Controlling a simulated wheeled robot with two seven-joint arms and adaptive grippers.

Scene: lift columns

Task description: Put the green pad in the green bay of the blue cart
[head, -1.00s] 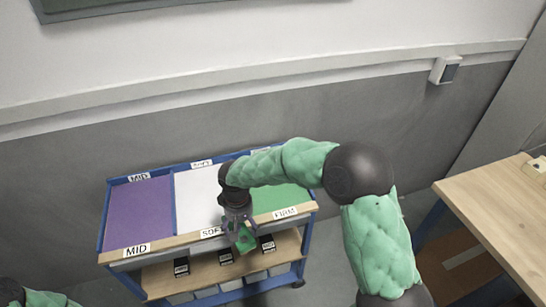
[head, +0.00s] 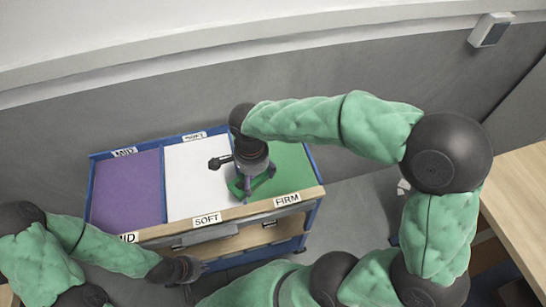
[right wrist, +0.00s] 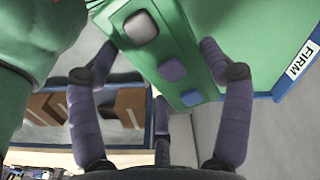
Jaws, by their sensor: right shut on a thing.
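The blue cart (head: 312,212) has a purple bay, a white bay (head: 188,190) labelled SOFT, and a green bay (head: 294,172) labelled FIRM. My right gripper (head: 247,186) is shut on the green pad (head: 235,188), over the left part of the green bay near its border with the white one. In the right wrist view the green pad (right wrist: 160,45) sits between the fingers, showing several small squares, with the FIRM label (right wrist: 299,60) beyond. I cannot tell whether the pad touches the bay floor. My left gripper (head: 186,271) is in front of the cart; its fingers are unclear.
The cart's front ledge (head: 240,212) carries labels, and a lower wooden shelf (head: 245,240) lies below it. A wooden table (head: 520,195) stands at the right. A grey wall runs close behind the cart.

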